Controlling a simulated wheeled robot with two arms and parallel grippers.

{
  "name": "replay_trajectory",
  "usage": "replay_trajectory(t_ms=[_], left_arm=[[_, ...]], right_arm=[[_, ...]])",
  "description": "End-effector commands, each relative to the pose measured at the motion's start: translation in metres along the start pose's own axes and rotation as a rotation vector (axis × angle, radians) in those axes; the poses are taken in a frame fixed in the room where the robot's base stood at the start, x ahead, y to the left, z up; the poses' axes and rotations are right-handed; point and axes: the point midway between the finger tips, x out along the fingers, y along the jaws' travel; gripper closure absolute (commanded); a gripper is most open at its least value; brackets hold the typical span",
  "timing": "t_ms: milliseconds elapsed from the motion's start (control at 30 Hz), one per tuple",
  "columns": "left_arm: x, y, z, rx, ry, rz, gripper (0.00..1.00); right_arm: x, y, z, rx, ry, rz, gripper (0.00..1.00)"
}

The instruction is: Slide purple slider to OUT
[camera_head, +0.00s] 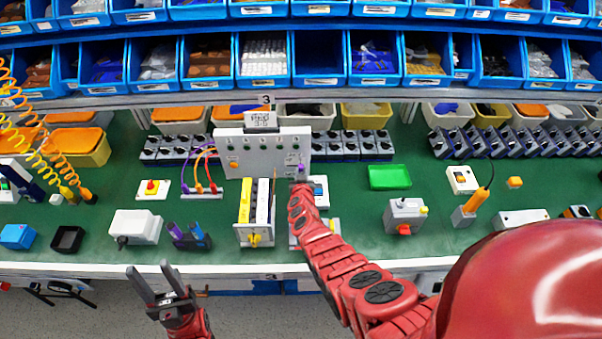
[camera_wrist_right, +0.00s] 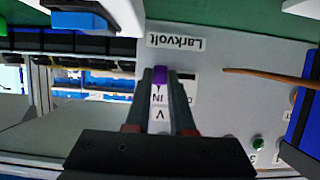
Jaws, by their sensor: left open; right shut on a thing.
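The purple slider (camera_wrist_right: 160,74) sits on a grey upright panel marked "Larkvolt" (camera_wrist_right: 215,62), which also shows in the head view (camera_head: 262,150). My right gripper (camera_wrist_right: 161,80) is shut on the purple slider, one finger on each side of it. An upside-down "IN" label (camera_wrist_right: 159,99) lies between the fingers, right by the slider. A short dark slot shows just right of the right finger. I cannot see an OUT label. In the head view my red right arm reaches the panel's lower right. My left gripper (camera_head: 160,284) is open and empty in front of the bench edge.
A brown stick (camera_wrist_right: 265,78) crosses the panel's right side in the wrist view. Yellow and white upright blocks (camera_head: 256,208) stand in front of the panel. A green tray (camera_head: 389,177) and a grey box with a red button (camera_head: 405,215) stand to the right.

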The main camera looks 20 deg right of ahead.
Motion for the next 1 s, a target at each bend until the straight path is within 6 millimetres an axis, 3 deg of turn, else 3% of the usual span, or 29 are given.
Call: replay_trajectory(t_ms=[367, 700, 967, 1000], left_arm=[[-0.001, 0.0, 0.0, 0.0, 0.0, 0.0, 0.5], [-0.006, 0.0, 0.001, 0.0, 0.0, 0.0, 0.5], [-0.005, 0.0, 0.001, 0.0, 0.0, 0.0, 0.5], [-0.005, 0.0, 0.001, 0.0, 0.0, 0.0, 0.5]], right_arm=[[0.0, -0.003, 0.001, 0.0, -0.002, 0.0, 1.0], [0.0, -0.045, 0.001, -0.001, -0.002, -0.004, 1.0], [-0.001, -0.047, 0.001, -0.001, -0.001, -0.006, 1.0], [-0.001, -0.047, 0.001, -0.001, -0.002, -0.006, 0.71]])
